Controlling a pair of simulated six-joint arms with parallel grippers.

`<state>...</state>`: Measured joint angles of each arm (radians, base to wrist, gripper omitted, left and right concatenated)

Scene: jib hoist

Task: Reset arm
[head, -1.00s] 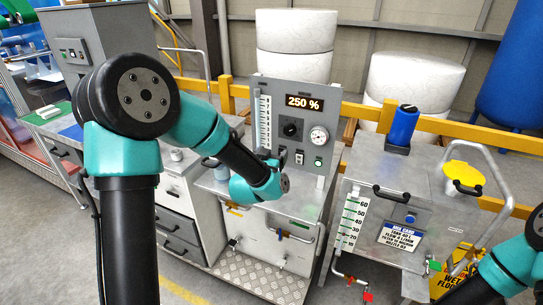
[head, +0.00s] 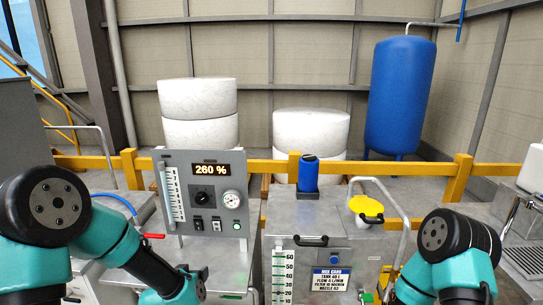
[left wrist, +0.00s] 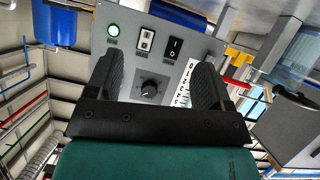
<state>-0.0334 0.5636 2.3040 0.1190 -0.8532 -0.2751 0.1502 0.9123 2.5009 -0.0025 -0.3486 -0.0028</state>
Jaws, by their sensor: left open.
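In the head view my left arm reaches from the left toward the grey control panel (head: 170,205), and its end is low in front of the panel. In the left wrist view my left gripper (left wrist: 158,62) is open, with nothing between its two black fingers. The panel's display (head: 211,170) reads 260 %. In the head view only an upper part of my right arm shows at the lower right; its gripper is out of view.
A grey tank unit (head: 275,215) with a blue cylinder (head: 308,175) and yellow cap (head: 366,208) stands right of the panel. A yellow rail (head: 270,168) runs behind. White rolls (head: 198,100) and a large blue tank (head: 400,95) stand beyond the rail.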

